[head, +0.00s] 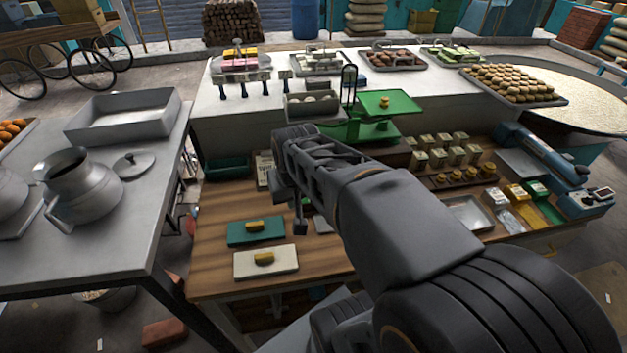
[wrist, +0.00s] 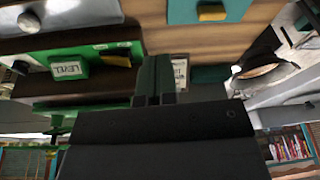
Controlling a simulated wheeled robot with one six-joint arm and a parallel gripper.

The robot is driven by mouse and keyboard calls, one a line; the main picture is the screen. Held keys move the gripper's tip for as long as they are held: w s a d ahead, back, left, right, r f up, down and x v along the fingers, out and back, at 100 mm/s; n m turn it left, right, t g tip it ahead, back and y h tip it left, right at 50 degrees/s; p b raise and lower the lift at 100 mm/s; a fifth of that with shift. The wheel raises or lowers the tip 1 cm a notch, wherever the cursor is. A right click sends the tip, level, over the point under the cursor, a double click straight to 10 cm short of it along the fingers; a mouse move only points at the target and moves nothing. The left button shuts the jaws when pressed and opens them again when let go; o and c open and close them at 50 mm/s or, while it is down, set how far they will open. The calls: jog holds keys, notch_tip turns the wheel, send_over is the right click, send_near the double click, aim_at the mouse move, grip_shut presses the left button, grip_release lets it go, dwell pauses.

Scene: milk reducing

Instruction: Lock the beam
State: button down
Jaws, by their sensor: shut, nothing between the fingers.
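In the wrist view a green block labelled LEVEL (wrist: 68,68) sits on a green surface, left of my gripper (wrist: 155,62). My gripper is shut and empty; in the head view it (head: 300,228) points down over the table, in front of the scale and apart from it.
A teal board (head: 256,232) and a white board (head: 265,263), each with a yellow block, lie at the table's front left. A card (head: 265,170) lies behind them. Several small boxes (head: 440,150) and a blue machine (head: 540,150) fill the right side. A metal table with pots (head: 82,185) stands left.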

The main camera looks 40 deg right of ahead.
jog(key=w+d+r+m+g+y+b, duration=0.1)
jog(key=w+d+r+m, duration=0.1)
jog(key=d+m, duration=0.6)
jog(key=w+d+r+m+g+y+b, duration=0.1)
jog(key=w+d+r+m, duration=0.1)
jog(key=w+d+m, duration=0.3)
jog(key=shift+w+d+m+y, duration=0.15)
jog(key=shift+d+m+y, duration=0.25)
jog(key=shift+d+m, duration=2.1)
jog(key=shift+a+r+m, duration=0.1)
jog(key=shift+a+m, duration=0.8)
jog(key=shift+a, duration=0.05)
jog(key=x, duration=1.4)
jog(key=shift+p, duration=0.3)
jog(key=shift+d, duration=0.1)
